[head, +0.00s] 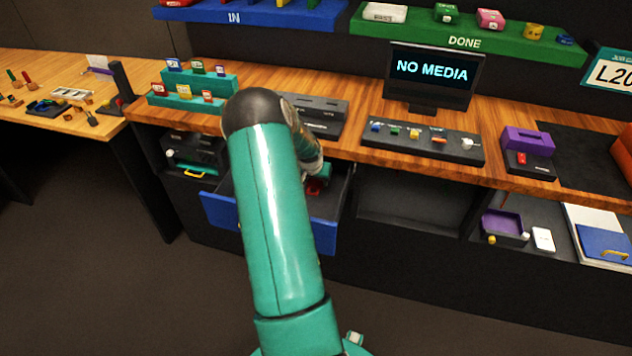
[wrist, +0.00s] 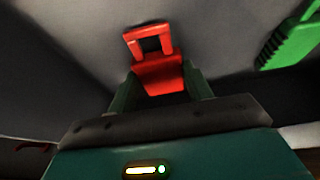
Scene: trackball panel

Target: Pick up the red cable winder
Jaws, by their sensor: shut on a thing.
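The red cable winder (wrist: 158,72) shows in the wrist view as a red block with a square open frame at its far end. My gripper (wrist: 160,92) has one finger on each side of it and is shut on it. In the head view my gripper (head: 318,182) is over the open blue-fronted drawer (head: 222,211), mostly hidden behind my teal arm. A bit of red (head: 314,187) shows below it there. I cannot tell whether the winder touches the drawer floor.
A green comb-like object (wrist: 291,40) lies at the upper right in the wrist view, apart from the winder. The drawer walls surround my gripper. Above the drawer, the wooden counter (head: 350,150) carries a dark device (head: 318,115) and a monitor (head: 432,75).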

